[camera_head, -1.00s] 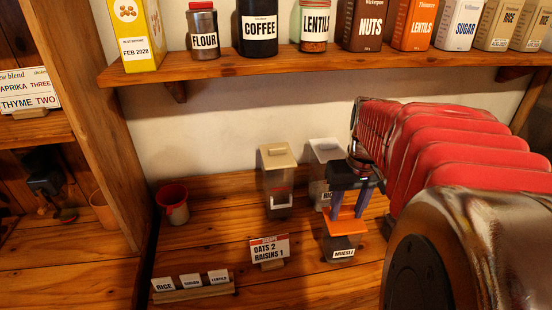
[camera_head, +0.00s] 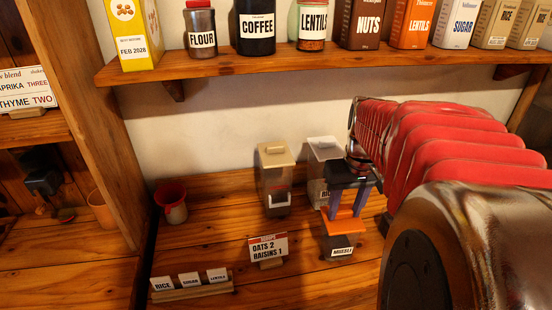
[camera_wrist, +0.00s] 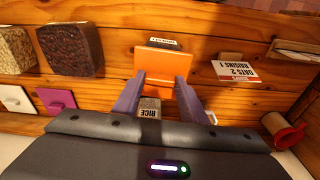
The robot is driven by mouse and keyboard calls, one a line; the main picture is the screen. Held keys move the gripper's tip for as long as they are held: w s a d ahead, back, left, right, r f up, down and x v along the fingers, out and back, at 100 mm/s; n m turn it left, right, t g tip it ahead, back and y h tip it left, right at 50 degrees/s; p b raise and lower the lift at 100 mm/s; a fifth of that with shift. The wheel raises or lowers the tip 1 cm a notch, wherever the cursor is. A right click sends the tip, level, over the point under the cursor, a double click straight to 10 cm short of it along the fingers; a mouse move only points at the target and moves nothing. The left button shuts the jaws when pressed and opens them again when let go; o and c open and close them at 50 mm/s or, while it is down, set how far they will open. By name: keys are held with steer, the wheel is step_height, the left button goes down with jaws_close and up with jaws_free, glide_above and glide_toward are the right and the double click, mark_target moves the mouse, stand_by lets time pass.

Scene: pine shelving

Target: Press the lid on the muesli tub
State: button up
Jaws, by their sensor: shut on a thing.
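The muesli tub (camera_head: 338,246) stands on the lower wooden shelf in the head view, dark inside with a MUESLI label on its front. The orange lid (camera_head: 343,224) is at the tub's top; I cannot tell whether it is fully seated. My gripper (camera_head: 345,210) is above the tub, its two purple fingers pointing down and shut on the lid. In the wrist view, the orange lid (camera_wrist: 163,62) lies between the fingertips of my gripper (camera_wrist: 160,80). The lid hides most of the tub there, and only the label edge (camera_wrist: 163,42) shows beyond it.
A beige-lidded dispenser (camera_head: 275,180) and a white-lidded rice dispenser (camera_head: 321,165) stand behind. A recipe card (camera_head: 267,247), a label rack (camera_head: 190,285) and a red cup (camera_head: 172,202) are to the left. The wrist view shows a magenta lid (camera_wrist: 56,101) and dark-filled container (camera_wrist: 70,48).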

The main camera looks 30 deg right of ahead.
steer(key=shift+f, duration=0.1)
stand_by(0.6)
steer(key=o, duration=1.6)
steer(key=shift+r, duration=3.55)
steer(key=shift+c, duration=0.6)
jaws_close()
